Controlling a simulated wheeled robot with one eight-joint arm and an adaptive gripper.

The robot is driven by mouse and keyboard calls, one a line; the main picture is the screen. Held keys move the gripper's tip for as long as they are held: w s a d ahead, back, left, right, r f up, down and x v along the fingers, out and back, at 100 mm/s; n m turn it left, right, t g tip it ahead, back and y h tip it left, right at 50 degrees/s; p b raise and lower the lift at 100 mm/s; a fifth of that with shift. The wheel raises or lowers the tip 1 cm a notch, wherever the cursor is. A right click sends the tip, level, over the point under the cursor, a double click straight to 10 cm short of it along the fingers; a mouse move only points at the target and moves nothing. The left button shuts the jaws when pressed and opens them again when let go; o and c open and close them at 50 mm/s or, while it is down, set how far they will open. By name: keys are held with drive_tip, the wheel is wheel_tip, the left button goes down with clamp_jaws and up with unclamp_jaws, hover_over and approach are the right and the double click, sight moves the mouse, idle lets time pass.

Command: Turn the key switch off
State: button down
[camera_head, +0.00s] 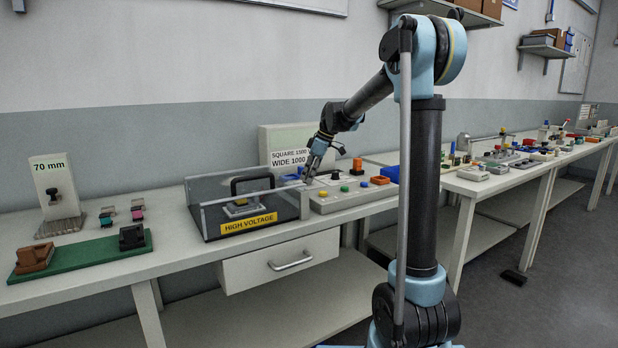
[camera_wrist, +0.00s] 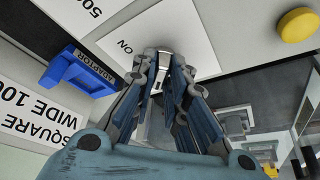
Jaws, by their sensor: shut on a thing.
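In the wrist view, my gripper (camera_wrist: 166,62) is shut at a white plate (camera_wrist: 118,42) marked "ON". A small pale metal piece, which looks like the key of the key switch (camera_wrist: 164,52), shows between the fingertips. The fingers hide most of it, so I cannot tell which way it is turned. In the head view, my gripper (camera_head: 310,174) reaches down to the left end of the grey control panel (camera_head: 352,200), just right of the clear box. The key switch cannot be made out there.
A clear-walled box (camera_head: 240,225) labelled "HIGH VOLTAGE", with a black handle, stands close left of my gripper. A blue adaptor holder (camera_wrist: 64,80) is beside the fingers. A yellow button (camera_wrist: 297,25) and an orange knob (camera_head: 357,166) stand on the panel.

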drive_tip(key=shift+d+f, duration=0.1)
drive_tip(key=shift+d, duration=0.05)
drive_tip(key=c, duration=1.6)
unclamp_jaws()
drive_tip(key=shift+w, duration=0.15)
drive_tip(key=v, duration=1.1)
drive_tip(key=shift+r, duration=0.45)
drive_tip(key=s+d+f+m+t+h, duration=0.1)
drive_tip(key=s+d+f+m, duration=0.4)
drive_tip(key=s, duration=0.6)
drive_tip(key=s+d+f+m+h, duration=0.1)
drive_tip(key=s+d+f+m, duration=0.2)
drive_tip(key=s+d+f, duration=0.55)
drive_tip(key=s+d+f+m+h, duration=0.1)
drive_tip(key=s+d+f+m, duration=0.1)
drive_tip(key=s+f+m, duration=0.2)
drive_tip(key=s+d+f+m+h, duration=0.1)
drive_tip(key=s+d+f+m, duration=0.2)
drive_tip(key=s+f, duration=0.7)
drive_tip(key=s, duration=0.6)
drive_tip(key=shift+s+d+m+h, duration=0.3)
drive_tip(key=shift+m, duration=0.1)
